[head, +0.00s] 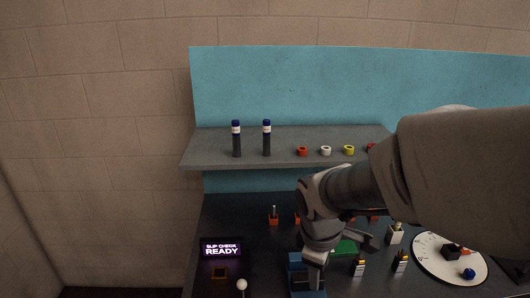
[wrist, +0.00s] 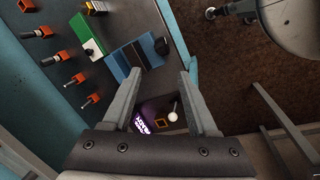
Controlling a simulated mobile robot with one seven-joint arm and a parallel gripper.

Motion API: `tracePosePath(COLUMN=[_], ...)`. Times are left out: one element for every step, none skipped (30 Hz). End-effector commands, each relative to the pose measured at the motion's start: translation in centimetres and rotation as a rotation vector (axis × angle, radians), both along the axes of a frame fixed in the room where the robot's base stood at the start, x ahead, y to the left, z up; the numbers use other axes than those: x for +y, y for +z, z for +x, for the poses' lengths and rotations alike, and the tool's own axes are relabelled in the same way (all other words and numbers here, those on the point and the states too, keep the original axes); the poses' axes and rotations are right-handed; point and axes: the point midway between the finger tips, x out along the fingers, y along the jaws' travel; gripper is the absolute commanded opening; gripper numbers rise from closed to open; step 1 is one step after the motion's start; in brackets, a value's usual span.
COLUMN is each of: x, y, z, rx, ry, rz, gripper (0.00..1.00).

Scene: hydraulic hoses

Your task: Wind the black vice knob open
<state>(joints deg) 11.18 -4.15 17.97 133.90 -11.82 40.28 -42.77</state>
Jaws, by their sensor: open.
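The blue vice (wrist: 119,73) is on the dark bench in the wrist view, with a dark gap between its blue jaws. Its black knob (wrist: 161,46) sticks out at the vice's right end. My gripper (wrist: 162,76) is open and empty. Its fingertips point towards the vice, and the knob shows beyond them, roughly in line with the space between them. I cannot tell the distance left to it. In the head view the vice (head: 306,285) is at the bottom edge, partly covered by my gripper, and I cannot make out the knob.
A lit sign (head: 221,250) reads "SLIP CHECK READY", with a white ball-topped lever (head: 242,285) near it. A green block (wrist: 86,38) and orange holders (wrist: 69,79) stand beyond the vice. A white dial (head: 450,258) is at right. A grey shelf (head: 285,155) holds bottles and rings.

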Motion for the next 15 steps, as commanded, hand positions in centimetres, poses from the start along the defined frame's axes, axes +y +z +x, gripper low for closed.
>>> tracePosePath(x=[-0.2, -0.3, -0.5, -0.6, -0.8, -0.9, -1.0, -1.1, -1.2, -1.2, -1.3, -1.3, -1.3, -1.4, -1.4], y=[0.0, -0.2, -0.4, -0.5, -0.6, -0.8, -0.8, -0.9, -1.0, -1.0, -1.0, -1.1, -1.1, -1.2, -1.3], z=[0.6, 0.9, 1.3, 1.6, 1.8, 2.1, 2.2, 2.4, 2.5, 2.6, 2.7, 2.9, 2.9, 3.0, 3.0], rx=[0.045, 0.070, 0.103, 0.126, 0.144, 0.166, 0.180, 0.191, 0.204, 0.212, 0.217, 0.221, 0.224, 0.226, 0.228], ry=[0.069, 0.118, 0.183, 0.229, 0.274, 0.327, 0.363, 0.396, 0.434, 0.460, 0.484, 0.508, 0.523, 0.535, 0.547], rz=[-0.005, -0.007, -0.005, -0.001, 0.006, 0.015, 0.023, 0.031, 0.042, 0.049, 0.056, 0.063, 0.067, 0.072, 0.074], gripper=[0.59, 0.59, 0.59, 0.59, 0.59, 0.59, 0.59, 0.59, 0.59, 0.59, 0.59, 0.59, 0.59, 0.59, 0.59])
